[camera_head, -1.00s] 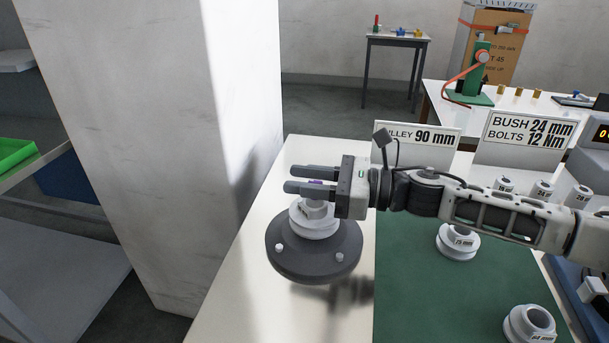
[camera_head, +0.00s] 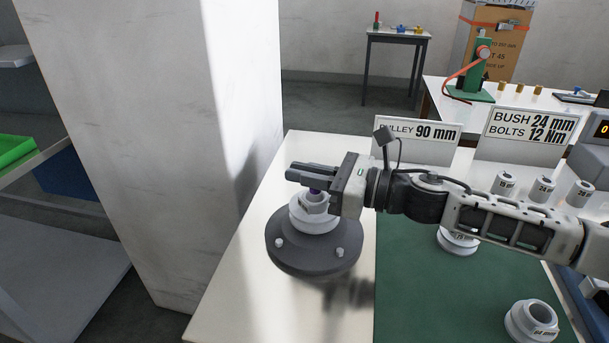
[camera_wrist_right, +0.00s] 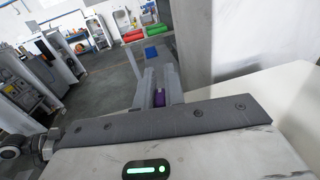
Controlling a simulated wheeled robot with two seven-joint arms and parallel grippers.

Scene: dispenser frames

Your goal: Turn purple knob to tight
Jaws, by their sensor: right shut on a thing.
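The purple knob (camera_head: 314,190) sits on top of a white stepped pulley (camera_head: 316,216), which stands on a round dark grey base (camera_head: 300,255). Only a small part of the knob shows in the head view. My right gripper (camera_head: 308,174) comes in from the right and is shut on the knob, its fingers reaching left over the pulley. In the right wrist view the purple knob (camera_wrist_right: 158,97) shows between the two fingers. My left gripper is not in view.
Signs reading "PULLEY 90 mm" (camera_head: 420,138) and "BUSH 24 mm, BOLTS 12 Nm" (camera_head: 528,128) stand behind. A green mat (camera_head: 420,300) with loose white pulleys (camera_head: 532,322) lies right. A pale pillar (camera_head: 170,130) stands left. The white table front (camera_head: 240,315) is clear.

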